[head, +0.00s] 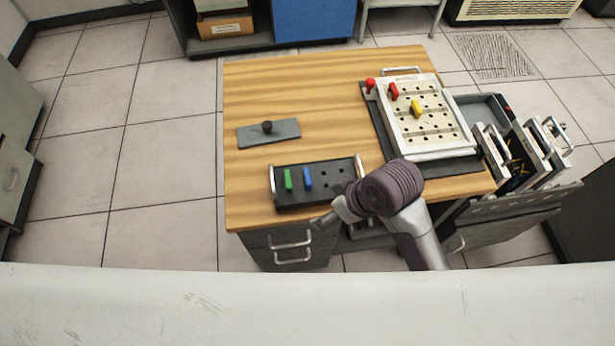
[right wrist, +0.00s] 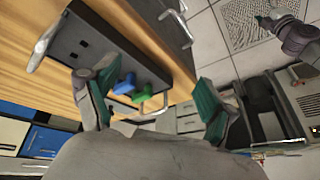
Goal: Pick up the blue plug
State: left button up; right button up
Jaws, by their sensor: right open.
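The blue plug (head: 308,179) stands upright in the black socket block (head: 325,194) at the table's front, just right of the green plug (head: 288,180). In the right wrist view, the blue plug (right wrist: 124,84) and green plug (right wrist: 142,95) show between my fingers, with the blue one nearer the left finger. My right gripper (head: 328,206) is open and empty at the block's front right; its spread fingers also show in the right wrist view (right wrist: 146,84). A grey arm part with a teal patch (right wrist: 288,28), possibly my left gripper, shows there at top right; its jaws are unclear.
A grey plate with a black knob (head: 282,130) lies behind the block. A white peg board (head: 428,120) with red and yellow plugs stands at right. Open drawers (head: 520,155) stick out beyond the table's right side. The table's back left is clear.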

jog(key=w+a+r+n+g+h, duration=0.2)
jog(key=w+a+r+n+h, duration=0.25)
jog(key=w+r+n, duration=0.5)
jog(key=n+p, duration=0.1)
jog(key=n, duration=0.1)
send_over(308, 176)
jog(key=shift+m, duration=0.25)
notch_tip(308, 176, down, 9)
jog(key=shift+d+f, duration=0.1)
jog(key=shift+d, duration=0.05)
jog(key=f, duration=0.2)
jog(key=f+p, duration=0.1)
jog(key=f, duration=0.1)
jog(key=shift+a+f, duration=0.2)
jog(key=shift+f, duration=0.55)
jog(key=c, duration=1)
